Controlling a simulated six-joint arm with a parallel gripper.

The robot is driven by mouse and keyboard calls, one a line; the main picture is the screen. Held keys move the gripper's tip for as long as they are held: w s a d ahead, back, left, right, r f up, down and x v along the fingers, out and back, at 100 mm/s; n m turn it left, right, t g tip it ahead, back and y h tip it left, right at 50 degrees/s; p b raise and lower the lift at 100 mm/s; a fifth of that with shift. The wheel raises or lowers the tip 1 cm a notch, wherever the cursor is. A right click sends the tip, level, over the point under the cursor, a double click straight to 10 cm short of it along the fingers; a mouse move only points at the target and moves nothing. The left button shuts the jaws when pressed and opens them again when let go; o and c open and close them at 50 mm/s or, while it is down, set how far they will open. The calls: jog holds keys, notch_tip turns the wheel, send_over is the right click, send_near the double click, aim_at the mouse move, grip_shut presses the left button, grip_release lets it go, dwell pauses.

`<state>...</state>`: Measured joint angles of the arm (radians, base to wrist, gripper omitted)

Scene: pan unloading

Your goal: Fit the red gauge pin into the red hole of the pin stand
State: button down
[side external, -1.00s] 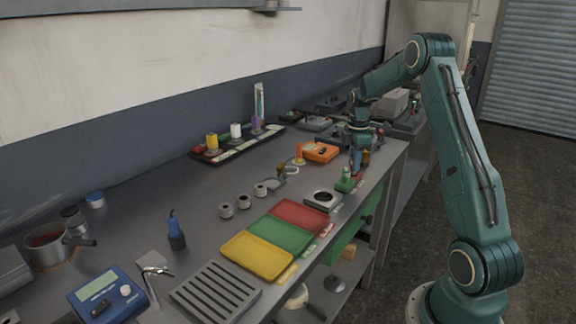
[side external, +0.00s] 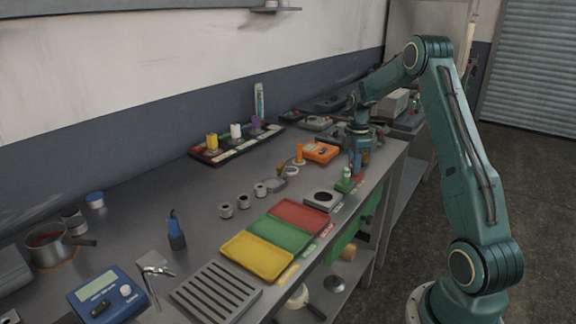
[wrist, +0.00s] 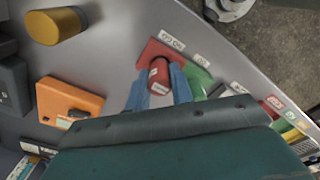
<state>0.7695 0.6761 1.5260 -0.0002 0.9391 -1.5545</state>
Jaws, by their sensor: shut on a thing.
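My gripper (wrist: 158,88) has blue fingers shut on the red gauge pin (wrist: 158,77), a short red cylinder with a white label. The pin is above or at a red block (wrist: 178,51); whether its lower end is in a hole is hidden. A green block (wrist: 197,77) lies beside the red one, and these look like the pin stand. In the side view my gripper (side external: 356,165) is near the bench's right edge, just behind the green part (side external: 344,186), which has a pale green upright piece on it. The red hole itself does not show.
An orange box (side external: 321,152) and an orange upright cylinder (side external: 299,153) stand left of my gripper. A grey block with a round dark opening (side external: 312,203) and red, green and yellow trays (side external: 257,258) lie nearer the camera. The bench's front edge is close on the right.

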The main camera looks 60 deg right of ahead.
jog(key=shift+f, duration=0.25)
dwell(0.3)
jog(key=c, duration=1.1)
grip_release()
jog(key=shift+c, duration=0.2)
jog(key=shift+r, duration=0.15)
notch_tip(320, 180, up, 14)
jog(key=shift+f, duration=0.25)
jog(key=shift+a, duration=0.1)
